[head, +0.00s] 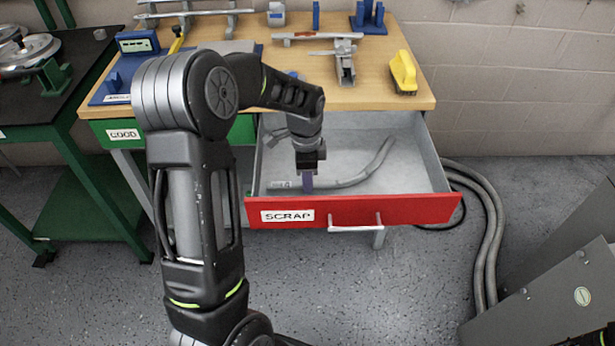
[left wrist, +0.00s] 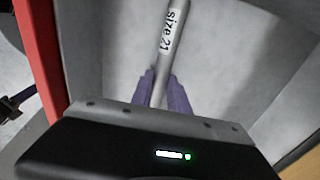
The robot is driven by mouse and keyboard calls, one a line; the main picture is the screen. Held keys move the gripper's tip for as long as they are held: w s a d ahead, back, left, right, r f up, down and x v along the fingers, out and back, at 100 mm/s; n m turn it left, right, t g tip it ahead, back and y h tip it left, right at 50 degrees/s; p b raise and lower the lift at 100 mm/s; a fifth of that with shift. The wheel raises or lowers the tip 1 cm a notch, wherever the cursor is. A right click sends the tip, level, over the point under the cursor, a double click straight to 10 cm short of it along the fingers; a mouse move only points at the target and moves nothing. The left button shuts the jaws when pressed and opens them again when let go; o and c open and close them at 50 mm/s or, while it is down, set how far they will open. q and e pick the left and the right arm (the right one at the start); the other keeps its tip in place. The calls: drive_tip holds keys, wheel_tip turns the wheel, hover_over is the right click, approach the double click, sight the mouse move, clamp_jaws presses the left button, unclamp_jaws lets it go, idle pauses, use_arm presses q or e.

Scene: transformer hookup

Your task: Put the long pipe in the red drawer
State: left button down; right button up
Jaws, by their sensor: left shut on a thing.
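The long pipe (head: 355,179) is grey and bent upward at its right end. It is inside the open red drawer (head: 400,209), whose front is labelled SCRAP. My left gripper (head: 308,186) reaches down into the drawer near its front and is shut on the pipe's left part. In the left wrist view the purple fingers (left wrist: 161,90) close around the pipe (left wrist: 172,35), which is marked "size 21". The pipe appears at or close to the drawer floor; I cannot tell whether it touches. My right gripper is not in view.
The wooden workbench (head: 385,90) above the drawer holds a yellow brush (head: 403,72), a caliper-like tool (head: 343,60) and more pipes at the back. A closed green drawer (head: 180,130) labelled GOOD is at left. A grey cabinet (head: 550,300) and hoses (head: 490,230) are at right.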

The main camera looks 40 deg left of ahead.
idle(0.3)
use_arm(q)
drive_tip(key=c, duration=1.2)
unclamp_jaws()
wheel_tip(320, 180, up, 8)
drive_tip(key=shift+s+f, duration=0.1)
drive_tip(key=shift+f, duration=0.05)
idle(0.3)
